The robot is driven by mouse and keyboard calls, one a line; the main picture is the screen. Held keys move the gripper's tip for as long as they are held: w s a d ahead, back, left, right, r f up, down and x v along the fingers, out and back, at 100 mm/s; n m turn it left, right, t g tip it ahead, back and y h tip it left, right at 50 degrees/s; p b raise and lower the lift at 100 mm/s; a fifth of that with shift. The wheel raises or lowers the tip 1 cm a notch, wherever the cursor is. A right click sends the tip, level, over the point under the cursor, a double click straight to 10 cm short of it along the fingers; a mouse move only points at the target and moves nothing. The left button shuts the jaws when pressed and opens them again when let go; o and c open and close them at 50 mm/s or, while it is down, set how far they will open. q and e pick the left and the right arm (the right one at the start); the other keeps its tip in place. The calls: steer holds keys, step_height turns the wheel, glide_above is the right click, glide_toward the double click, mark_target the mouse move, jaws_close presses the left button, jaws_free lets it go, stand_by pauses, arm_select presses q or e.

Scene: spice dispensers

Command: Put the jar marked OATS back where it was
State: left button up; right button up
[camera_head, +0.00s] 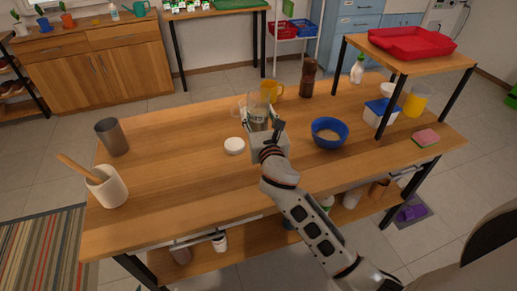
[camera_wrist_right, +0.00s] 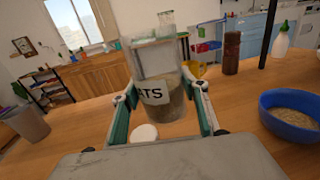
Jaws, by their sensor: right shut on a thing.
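The clear jar (camera_wrist_right: 158,85) with a white label showing "ATS" is between the fingers of my right gripper (camera_wrist_right: 158,108), which is shut on it. In the head view the jar (camera_head: 257,108) is upright near the middle of the wooden table (camera_head: 180,185), partly hidden by my right gripper (camera_head: 262,130). It holds brownish contents in its lower part. I cannot tell whether its base touches the table. A round white lid (camera_head: 234,146) lies on the table just left of the gripper. My left gripper is not in view.
A blue bowl (camera_head: 329,132) with pale contents stands right of the gripper. A yellow mug (camera_head: 273,88) and a brown bottle (camera_head: 308,78) stand behind. A grey cup (camera_head: 112,137) and a white utensil crock (camera_head: 106,186) are at left. The front middle of the table is clear.

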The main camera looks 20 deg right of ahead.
step_height(320, 180, down, 8)
steer(key=b, duration=0.3)
step_height(320, 180, down, 4)
steer(key=shift+f+b, duration=0.1)
steer(key=shift+b, duration=0.95)
steer(key=shift+f, duration=0.1)
steer(key=shift+r, duration=0.2)
steer(key=shift+f, duration=0.25)
steer(key=o, duration=1.3)
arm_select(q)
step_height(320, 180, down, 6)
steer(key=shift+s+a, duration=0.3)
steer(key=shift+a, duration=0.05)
